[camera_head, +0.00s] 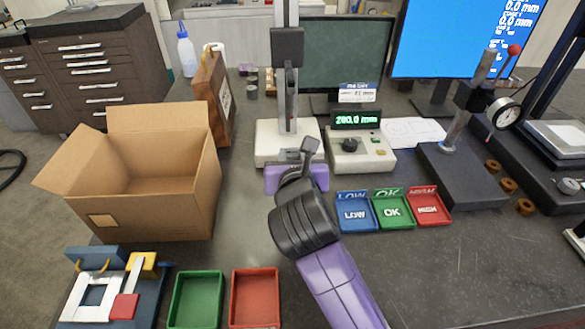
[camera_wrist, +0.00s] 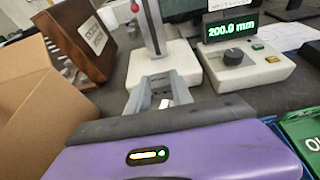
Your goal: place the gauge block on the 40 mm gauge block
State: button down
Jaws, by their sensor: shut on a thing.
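My gripper (camera_head: 309,150) is in front of the pale base of the measuring stand (camera_head: 268,138). In the wrist view, the grey fingers (camera_wrist: 160,88) point towards that base and are shut on a small pale block (camera_wrist: 164,103), which seems to be the gauge block. Its size cannot be read. In the head view the held block is hidden by my gripper. I cannot make out the 40 mm gauge block in either view; my gripper covers part of the stand's base.
A readout box (camera_head: 361,152) showing 200.0 mm stands right of the stand. Blue (camera_head: 357,222), green (camera_head: 393,224) and red (camera_head: 430,218) bins lie in front of it. An open carton (camera_head: 150,205) and a wooden case (camera_head: 203,100) are at left.

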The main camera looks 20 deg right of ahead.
jog(key=shift+f, duration=1.9)
jog(key=c, duration=1.1)
grip_release()
jog(key=shift+f, duration=0.15)
jog(key=v, duration=1.2)
